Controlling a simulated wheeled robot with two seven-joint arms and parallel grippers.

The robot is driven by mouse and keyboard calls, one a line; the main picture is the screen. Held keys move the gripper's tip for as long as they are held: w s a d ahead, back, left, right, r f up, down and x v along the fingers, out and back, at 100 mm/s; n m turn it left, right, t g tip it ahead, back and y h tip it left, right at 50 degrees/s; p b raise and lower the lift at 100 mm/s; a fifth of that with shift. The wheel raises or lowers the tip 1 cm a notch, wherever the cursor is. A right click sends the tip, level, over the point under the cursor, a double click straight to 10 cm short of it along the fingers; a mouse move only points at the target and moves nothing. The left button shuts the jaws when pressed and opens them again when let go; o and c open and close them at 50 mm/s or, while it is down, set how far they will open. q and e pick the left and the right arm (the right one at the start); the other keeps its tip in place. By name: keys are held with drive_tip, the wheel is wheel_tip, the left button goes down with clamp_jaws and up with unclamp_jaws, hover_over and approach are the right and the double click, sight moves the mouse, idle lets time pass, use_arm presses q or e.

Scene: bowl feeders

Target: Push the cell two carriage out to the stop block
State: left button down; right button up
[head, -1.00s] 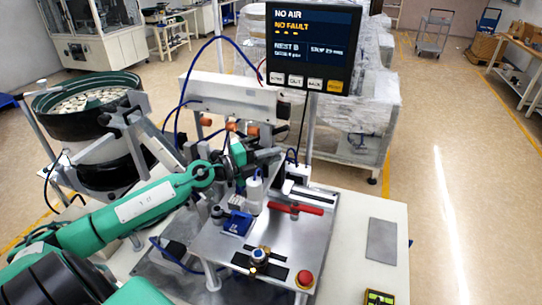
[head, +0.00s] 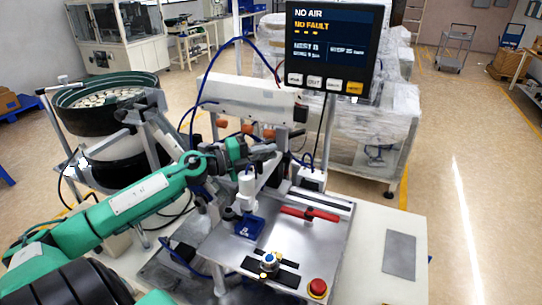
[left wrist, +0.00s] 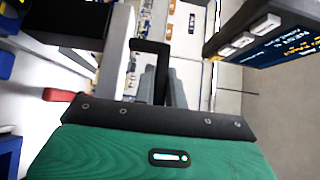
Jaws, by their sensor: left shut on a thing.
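My left gripper (head: 264,151) is in the head view, beyond the back edge of the metal fixture plate (head: 222,255). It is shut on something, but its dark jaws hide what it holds. A white cylinder (head: 247,188) with a blue hose stands just below the gripper, above a blue block (head: 249,228). I cannot tell for sure which part is the cell two carriage or the stop block. In the left wrist view, the dark jaw parts (left wrist: 150,75) show, with the held thing not clear. My right gripper is not in view.
A red handle (head: 309,214) lies across the plate's back right. A knob (head: 268,262) and a red button (head: 317,288) are at its front. A screen (head: 331,45) reading "NO AIR" and a bowl feeder (head: 108,100) stand behind. The bench's right side is mostly clear.

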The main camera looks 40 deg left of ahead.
use_arm(q)
drive_tip(key=shift+a, duration=0.15)
drive_tip(key=c, duration=1.7)
unclamp_jaws()
drive_tip(key=shift+o, duration=1.3)
drive_tip(key=shift+a, duration=0.2)
drive_tip(key=shift+s+a, duration=0.1)
